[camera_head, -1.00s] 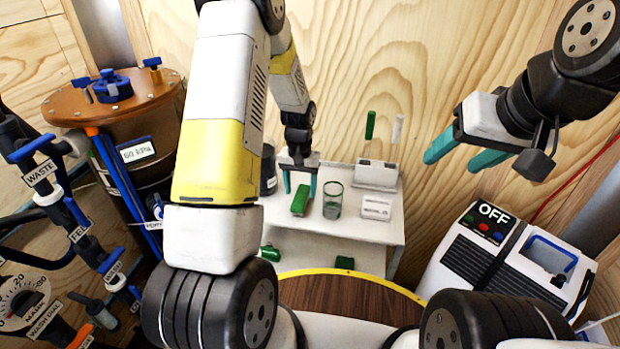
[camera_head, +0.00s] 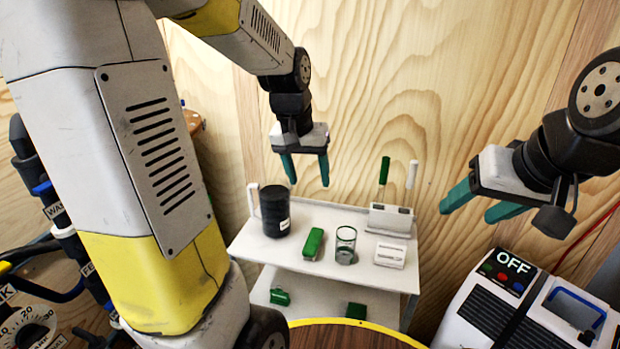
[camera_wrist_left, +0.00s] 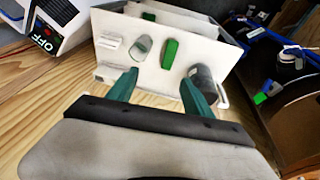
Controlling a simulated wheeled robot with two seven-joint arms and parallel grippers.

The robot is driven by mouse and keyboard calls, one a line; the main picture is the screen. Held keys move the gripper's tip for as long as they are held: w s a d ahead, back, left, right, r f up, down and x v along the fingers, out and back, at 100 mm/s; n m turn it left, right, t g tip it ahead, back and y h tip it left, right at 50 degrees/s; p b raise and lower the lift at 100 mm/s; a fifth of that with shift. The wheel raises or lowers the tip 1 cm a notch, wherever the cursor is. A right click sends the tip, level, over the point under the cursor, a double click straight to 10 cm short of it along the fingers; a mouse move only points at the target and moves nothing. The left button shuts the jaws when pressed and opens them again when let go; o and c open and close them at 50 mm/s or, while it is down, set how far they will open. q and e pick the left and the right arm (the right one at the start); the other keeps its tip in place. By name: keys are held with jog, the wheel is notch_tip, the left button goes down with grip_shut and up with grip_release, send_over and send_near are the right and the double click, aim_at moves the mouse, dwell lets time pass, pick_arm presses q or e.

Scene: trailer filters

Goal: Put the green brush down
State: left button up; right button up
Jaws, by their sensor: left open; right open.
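The green brush (camera_head: 313,242) lies on the white top shelf (camera_head: 330,215), between a black canister and a clear glass. It also shows in the left wrist view (camera_wrist_left: 170,54), beyond my fingertips and apart from them. My left gripper (camera_head: 306,178) is open and empty, raised above the back of the shelf near the wooden wall. In the left wrist view its two green fingers (camera_wrist_left: 158,88) stand apart with nothing between them. My right gripper (camera_head: 482,206) is open and empty at the right, above the white OFF machine.
On the top shelf stand the black canister (camera_head: 276,212), the glass (camera_head: 346,245), a white box (camera_head: 390,255) and a holder (camera_head: 391,218) with green and white handled tools. Green items (camera_head: 280,297) lie on the lower shelf. The OFF machine (camera_head: 520,310) stands at right.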

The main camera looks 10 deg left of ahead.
pick_arm(q)
jog(key=s+r+t, duration=0.1)
jog(key=s+r, duration=0.2)
jog(key=s, duration=0.4)
jog(key=s+d+r+t+h, duration=0.1)
jog(key=s+r+t, duration=0.1)
jog(key=s+r, duration=0.2)
jog(key=s, duration=0.3)
jog(key=shift+s+d, duration=0.2)
jog(key=shift+s, duration=0.2)
pick_arm(e)
jog(key=shift+o, duration=0.5)
